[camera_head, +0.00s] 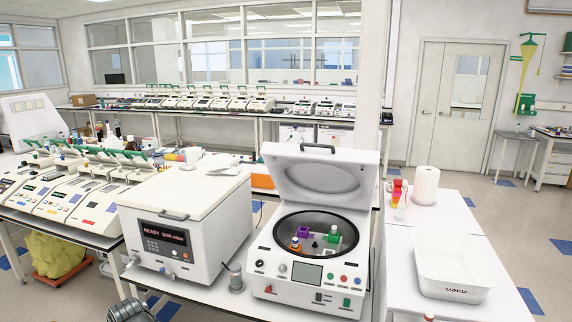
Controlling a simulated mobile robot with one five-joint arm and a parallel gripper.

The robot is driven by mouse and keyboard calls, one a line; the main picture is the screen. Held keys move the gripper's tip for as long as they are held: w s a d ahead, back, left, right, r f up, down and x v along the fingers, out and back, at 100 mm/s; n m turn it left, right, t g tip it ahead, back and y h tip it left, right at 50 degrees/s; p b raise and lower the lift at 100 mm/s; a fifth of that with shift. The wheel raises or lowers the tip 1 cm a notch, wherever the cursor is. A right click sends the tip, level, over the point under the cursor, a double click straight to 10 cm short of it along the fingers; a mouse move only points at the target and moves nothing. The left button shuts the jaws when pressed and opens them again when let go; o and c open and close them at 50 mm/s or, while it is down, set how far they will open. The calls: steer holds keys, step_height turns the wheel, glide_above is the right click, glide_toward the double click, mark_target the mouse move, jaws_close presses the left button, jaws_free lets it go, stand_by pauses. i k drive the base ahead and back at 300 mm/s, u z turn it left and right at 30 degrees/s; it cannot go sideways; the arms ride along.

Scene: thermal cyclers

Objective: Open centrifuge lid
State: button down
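A white centrifuge (262,270) stands on the bench in the middle front. Its lid (326,172) is raised and tilted back, with a dark handle (318,148) at its top edge. The round dark bowl is exposed, with orange, purple and green holders inside. To its left is a white boxy device (140,215) with a flat closed top, a front handle and a red display that seems to read READY.
A small grey cylinder (236,279) stands between the two devices. On the right, a white table (462,222) bears a paper roll (426,186), coloured bottles and a white tray (452,276). Several thermal cyclers line the left bench. Open floor lies at the right.

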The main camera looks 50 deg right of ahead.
mark_target(309, 173)
steer(key=z, duration=0.1)
steer(key=i, duration=1.7)
steer(key=u, duration=0.05)
